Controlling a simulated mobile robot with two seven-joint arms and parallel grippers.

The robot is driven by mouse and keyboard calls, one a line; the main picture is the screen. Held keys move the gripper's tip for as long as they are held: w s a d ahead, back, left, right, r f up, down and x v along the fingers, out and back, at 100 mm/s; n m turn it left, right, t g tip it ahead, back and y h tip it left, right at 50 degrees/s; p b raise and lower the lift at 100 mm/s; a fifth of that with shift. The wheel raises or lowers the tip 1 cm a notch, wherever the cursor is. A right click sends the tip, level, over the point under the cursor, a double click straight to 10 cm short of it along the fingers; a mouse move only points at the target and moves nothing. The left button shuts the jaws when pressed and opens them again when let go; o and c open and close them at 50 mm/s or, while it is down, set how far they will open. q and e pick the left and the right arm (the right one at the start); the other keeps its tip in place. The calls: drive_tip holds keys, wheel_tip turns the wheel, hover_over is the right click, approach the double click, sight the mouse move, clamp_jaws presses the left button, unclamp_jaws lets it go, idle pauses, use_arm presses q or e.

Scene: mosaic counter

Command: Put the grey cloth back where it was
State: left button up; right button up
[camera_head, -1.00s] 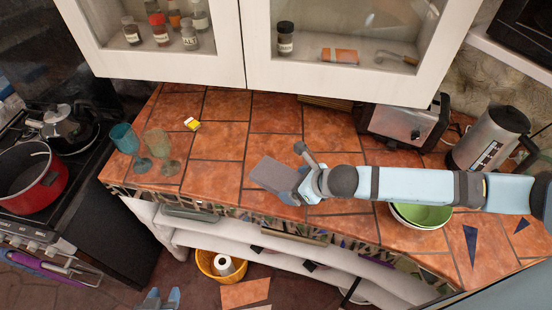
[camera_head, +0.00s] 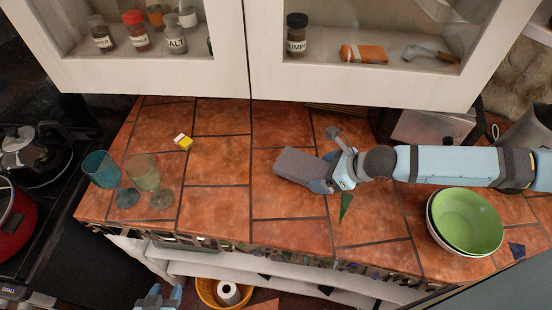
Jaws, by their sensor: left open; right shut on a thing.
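The grey cloth (camera_head: 298,164) looks like a flat, dark grey rectangle over the middle of the tiled counter (camera_head: 215,170). My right gripper (camera_head: 326,181) is shut on its right end, with my arm reaching in from the right. I cannot tell whether the cloth touches the tiles or hangs just above them. My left gripper (camera_head: 160,298) is open and empty at the bottom edge, low in front of the counter and away from the cloth.
A teal glass (camera_head: 101,170) and a greenish glass (camera_head: 143,173) stand at the counter's left. A small yellow box (camera_head: 183,141) lies behind them. A toaster (camera_head: 435,127) is behind my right arm.

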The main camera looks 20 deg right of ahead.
sight(281, 156)
drive_tip(key=w+a+p, duration=0.1)
drive_tip(key=w+a, duration=0.3)
drive_tip(key=w+a+p, duration=0.1)
drive_tip(key=w+a, duration=0.3)
drive_tip(key=shift+w+a, duration=0.2)
drive_tip(key=shift+w, duration=0.05)
drive_tip(key=f, duration=0.1)
drive_tip(key=p, duration=0.1)
drive_tip(key=f, duration=0.1)
drive_tip(key=shift+w+a+f, duration=0.25)
drive_tip(key=shift+f, duration=0.55)
